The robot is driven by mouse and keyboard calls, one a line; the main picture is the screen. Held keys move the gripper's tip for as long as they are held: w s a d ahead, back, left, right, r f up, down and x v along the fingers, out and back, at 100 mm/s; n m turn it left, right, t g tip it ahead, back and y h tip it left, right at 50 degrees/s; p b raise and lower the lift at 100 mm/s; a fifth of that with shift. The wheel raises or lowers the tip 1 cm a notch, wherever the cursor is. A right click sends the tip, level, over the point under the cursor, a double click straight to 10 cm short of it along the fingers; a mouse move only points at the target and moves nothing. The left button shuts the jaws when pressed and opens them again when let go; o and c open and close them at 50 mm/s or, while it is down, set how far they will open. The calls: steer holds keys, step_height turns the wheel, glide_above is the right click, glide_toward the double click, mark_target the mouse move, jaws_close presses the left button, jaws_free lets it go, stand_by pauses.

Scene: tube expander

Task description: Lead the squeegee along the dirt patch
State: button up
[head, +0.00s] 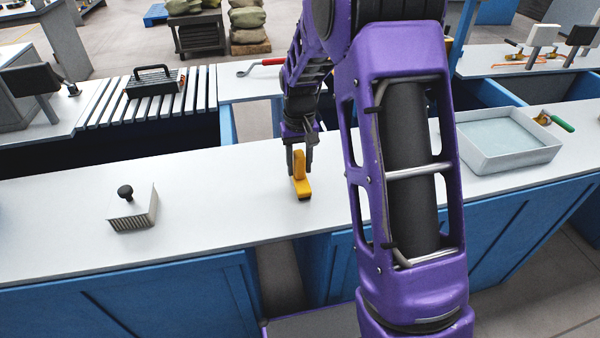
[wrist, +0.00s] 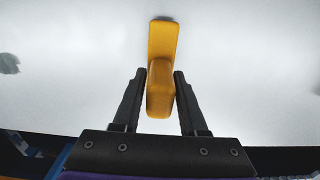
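The squeegee (head: 299,178) is a small orange-yellow tool with an upright handle and a foot with a dark lower edge, over the white counter (head: 225,205) in the head view. My gripper (head: 300,160) points down, with a finger on either side of the handle. In the wrist view the squeegee (wrist: 162,60) sits between the fingertips of my gripper (wrist: 161,80), which press against both sides. I cannot tell whether its foot touches the counter. A grey blotch (wrist: 9,64) at the left edge of the wrist view looks like dirt; no clear dirt patch shows in the head view.
A light box with a black knob (head: 132,208) stands left on the counter. A white tray (head: 508,140) and a green-handled tool (head: 556,121) are at the right. The counter around the squeegee is clear. My arm hides part of the counter.

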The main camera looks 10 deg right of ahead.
mark_target(299, 153)
jaws_close()
steer(key=shift+r, duration=0.1)
steer(key=shift+r+p, duration=2.65)
steer(key=shift+r, duration=0.85)
steer(key=shift+f, duration=0.1)
